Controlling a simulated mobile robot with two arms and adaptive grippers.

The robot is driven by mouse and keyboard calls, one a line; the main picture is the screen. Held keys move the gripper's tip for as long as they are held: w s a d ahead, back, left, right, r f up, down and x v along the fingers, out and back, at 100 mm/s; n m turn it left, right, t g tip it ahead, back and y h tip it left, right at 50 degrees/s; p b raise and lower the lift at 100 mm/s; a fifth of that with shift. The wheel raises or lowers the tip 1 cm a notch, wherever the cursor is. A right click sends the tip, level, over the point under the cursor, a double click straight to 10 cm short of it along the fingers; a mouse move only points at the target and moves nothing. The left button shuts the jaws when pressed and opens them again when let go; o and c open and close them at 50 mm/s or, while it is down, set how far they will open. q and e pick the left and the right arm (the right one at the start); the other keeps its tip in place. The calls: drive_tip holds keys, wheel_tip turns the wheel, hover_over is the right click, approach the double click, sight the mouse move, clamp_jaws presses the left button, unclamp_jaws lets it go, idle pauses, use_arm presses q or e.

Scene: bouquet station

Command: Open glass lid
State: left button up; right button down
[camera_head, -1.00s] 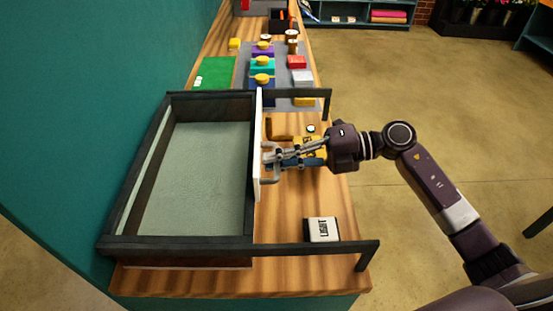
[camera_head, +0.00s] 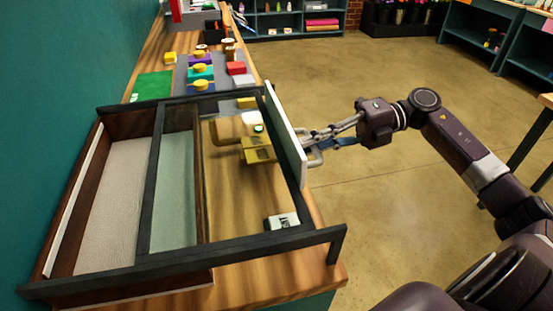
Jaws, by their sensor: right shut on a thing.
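The glass lid (camera_head: 176,190) is a clear pane in a dark frame, slid right along its rails. Its white front panel (camera_head: 286,135) stands beyond the counter's right side, and its pane reaches out over the counter. The left part of the dark wooden box (camera_head: 112,195) is uncovered; the lid's left frame bar crosses the box's middle. My right gripper (camera_head: 314,146) is shut on the lid's grey handle (camera_head: 316,160) on the right face of the panel. The fingers partly hide the handle. My left gripper is not in view.
Under the extended pane on the wooden counter (camera_head: 225,215) are a yellow block (camera_head: 258,154) and a white label block (camera_head: 282,221). A green mat (camera_head: 152,86) and several coloured blocks lie farther back. The floor (camera_head: 380,220) at right is open.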

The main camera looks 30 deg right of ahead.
drive_tip(key=shift+f+b+v, duration=0.2)
drive_tip(key=shift+b+v, duration=0.05)
drive_tip(key=shift+v, duration=0.8)
drive_tip(key=shift+f+b+v, duration=0.2)
drive_tip(key=shift+f+v, duration=0.05)
drive_tip(key=shift+v, duration=0.8)
drive_tip(key=c, duration=2.3)
unclamp_jaws()
drive_tip(key=v, duration=1.2)
drive_tip(key=shift+s+d, duration=0.1)
